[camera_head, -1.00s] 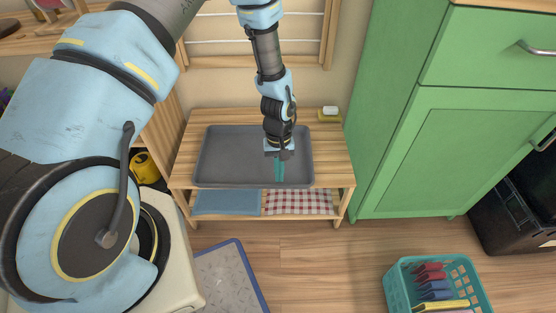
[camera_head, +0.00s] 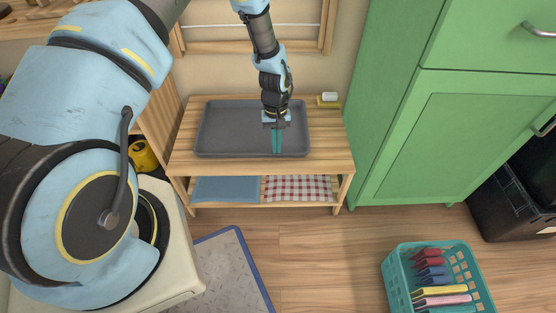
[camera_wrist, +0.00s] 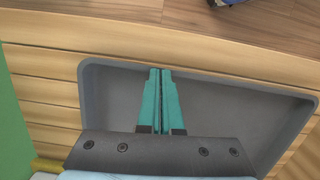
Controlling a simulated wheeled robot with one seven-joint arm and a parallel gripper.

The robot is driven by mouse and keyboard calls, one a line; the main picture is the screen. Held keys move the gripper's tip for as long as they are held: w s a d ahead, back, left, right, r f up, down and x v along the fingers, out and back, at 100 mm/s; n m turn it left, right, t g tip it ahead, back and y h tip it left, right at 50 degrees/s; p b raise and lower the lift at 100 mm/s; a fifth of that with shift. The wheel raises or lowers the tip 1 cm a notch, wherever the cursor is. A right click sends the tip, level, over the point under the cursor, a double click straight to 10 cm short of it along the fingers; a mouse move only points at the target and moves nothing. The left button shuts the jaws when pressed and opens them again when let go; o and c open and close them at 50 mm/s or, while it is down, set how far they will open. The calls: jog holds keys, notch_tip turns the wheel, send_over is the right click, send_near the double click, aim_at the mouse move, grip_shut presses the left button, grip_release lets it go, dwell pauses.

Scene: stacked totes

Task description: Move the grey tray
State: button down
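The grey tray (camera_head: 215,140) lies on the wooden top of a low shelf unit, its back edge close to the wall. A strip of bare wood shows in front of it. My gripper (camera_head: 277,152) points down over the tray's front edge, right of its middle. In the wrist view the two teal fingers (camera_wrist: 160,72) are almost together, with their tips at the rim of the tray (camera_wrist: 230,82), and look closed on it. The exact contact is hidden by the fingers.
The shelf top (camera_head: 330,150) has free wood at the right, where a small yellow and white item (camera_head: 329,100) sits at the back. Folded blue and checked cloths lie below. A green cabinet (camera_head: 440,140) stands close right; a teal basket (camera_head: 393,285) is on the floor.

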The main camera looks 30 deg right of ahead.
jog(key=w, duration=0.3)
jog(key=shift+w+d+f, duration=0.1)
jog(key=shift+d+f, duration=0.25)
jog(key=shift+d, duration=0.05)
jog(key=shift+r, duration=0.1)
jog(key=shift+a+r+p, duration=0.1)
jog(key=shift+r+p, duration=0.4)
jog(key=shift+r, duration=0.15)
jog(key=shift+w+f, duration=0.1)
jog(key=shift+w, duration=0.15)
jog(key=w+d, duration=0.1)
jog(key=w, duration=0.2)
jog(key=w+d, duration=0.1)
jog(key=w, duration=0.2)
jog(key=w+d+b, duration=0.1)
jog(key=w+d, duration=0.1)
jog(key=w, duration=0.1)
jog(key=shift+w, duration=0.3)
jog(key=shift+w+d+r, duration=0.2)
jog(key=shift+w+d, duration=0.05)
jog(key=shift+w, duration=0.35)
